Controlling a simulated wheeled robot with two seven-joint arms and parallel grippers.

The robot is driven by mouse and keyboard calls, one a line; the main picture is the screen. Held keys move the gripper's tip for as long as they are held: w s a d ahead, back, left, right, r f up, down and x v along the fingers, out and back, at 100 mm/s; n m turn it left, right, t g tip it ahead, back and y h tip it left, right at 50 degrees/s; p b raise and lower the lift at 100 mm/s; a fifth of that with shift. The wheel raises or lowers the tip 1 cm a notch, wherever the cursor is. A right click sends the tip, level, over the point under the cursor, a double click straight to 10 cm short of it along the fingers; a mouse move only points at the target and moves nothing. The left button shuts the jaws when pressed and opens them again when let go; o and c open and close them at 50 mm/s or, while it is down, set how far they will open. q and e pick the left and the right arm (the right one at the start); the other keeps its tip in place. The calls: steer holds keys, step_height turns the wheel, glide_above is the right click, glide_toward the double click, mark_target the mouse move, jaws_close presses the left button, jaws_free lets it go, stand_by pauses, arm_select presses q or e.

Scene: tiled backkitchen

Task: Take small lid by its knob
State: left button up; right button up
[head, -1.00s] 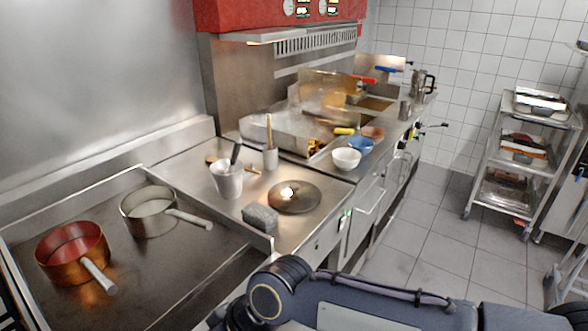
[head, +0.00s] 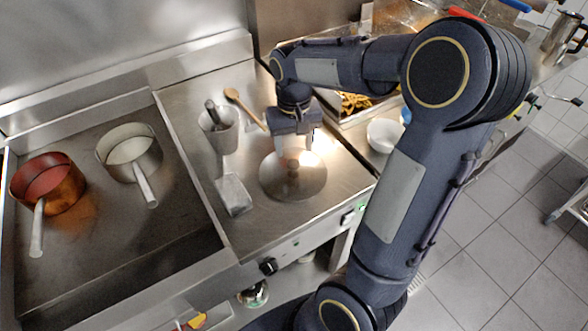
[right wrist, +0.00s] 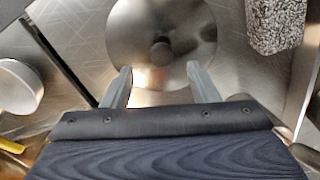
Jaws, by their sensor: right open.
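The small lid (head: 293,180) is a round, flat metal disc lying on the steel counter in the head view. In the right wrist view the lid (right wrist: 135,30) lies just beyond my fingertips, with its dark round knob (right wrist: 161,51) at its middle. My right gripper (head: 294,152) is above the lid's far edge, fingers pointing down. In the right wrist view the right gripper (right wrist: 159,76) is open and empty, and the knob lies ahead of the gap between the fingers. I cannot tell the exact height between fingertips and knob. My left gripper is not in view.
A grey block (head: 234,195) and a utensil pot (head: 219,130) stand left of the lid. A wooden spoon (head: 245,108) lies behind. A white bowl (head: 383,135) is to the right. A copper pan (head: 48,185) and a steel pan (head: 130,152) sit further left.

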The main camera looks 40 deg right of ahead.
mark_target(293, 163)
step_height(293, 163, down, 6)
steer(key=shift+w+r+p, duration=0.1)
steer(key=shift+w+p, duration=0.05)
steer(key=shift+p, duration=0.15)
jaws_close()
